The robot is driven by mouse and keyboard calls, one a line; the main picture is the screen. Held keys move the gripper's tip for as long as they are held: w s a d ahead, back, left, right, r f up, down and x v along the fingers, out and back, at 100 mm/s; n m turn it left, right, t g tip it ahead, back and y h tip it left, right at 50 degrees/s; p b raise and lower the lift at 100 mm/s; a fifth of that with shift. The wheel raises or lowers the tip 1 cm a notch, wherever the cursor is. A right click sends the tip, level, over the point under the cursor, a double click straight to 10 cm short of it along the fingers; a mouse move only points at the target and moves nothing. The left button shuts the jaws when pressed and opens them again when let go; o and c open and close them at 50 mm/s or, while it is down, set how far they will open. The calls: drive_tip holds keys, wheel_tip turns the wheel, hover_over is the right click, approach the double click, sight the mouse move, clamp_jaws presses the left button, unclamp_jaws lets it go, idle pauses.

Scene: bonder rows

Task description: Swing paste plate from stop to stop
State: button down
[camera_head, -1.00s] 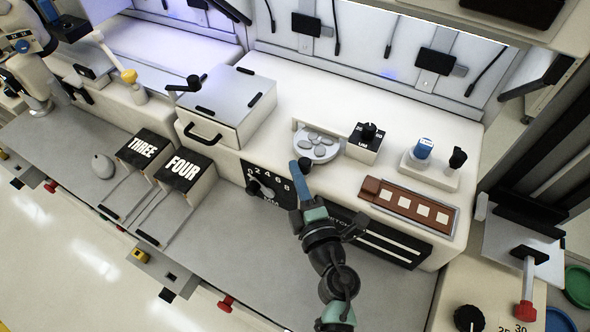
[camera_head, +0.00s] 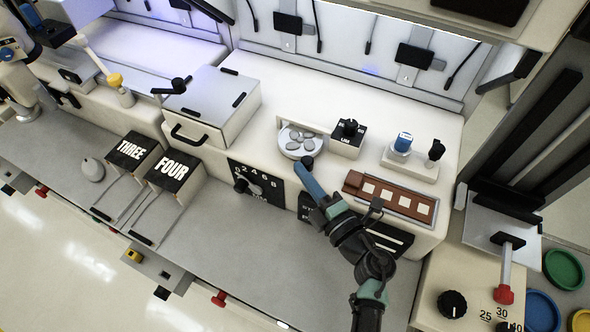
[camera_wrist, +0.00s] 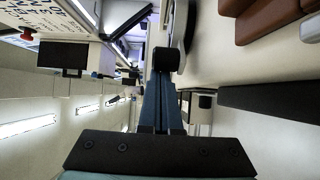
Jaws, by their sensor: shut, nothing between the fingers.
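The paste plate (camera_head: 289,146) is a round pale disc carrying several grey ovals, set in a recess at the front of the white bench unit. A black knob (camera_head: 307,160) stands at its front edge, a little right of the disc's middle. My gripper (camera_head: 308,170) has its blue fingers shut with nothing between them, and the tips are at the knob; whether they touch it I cannot tell. In the wrist view the shut fingers (camera_wrist: 162,95) reach to a dark block-like shape (camera_wrist: 163,60), likely the knob. The plate's stops are not distinguishable.
A black dial box (camera_head: 347,140) stands just right of the plate, and a brown tray (camera_head: 352,181) with white squares lies farther right. A lidded box (camera_head: 213,105) is to the left. A numbered dial panel (camera_head: 257,184) is on the front face below.

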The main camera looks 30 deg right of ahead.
drive_tip(key=shift+s+d, duration=0.3)
drive_tip(key=shift+d, duration=0.65)
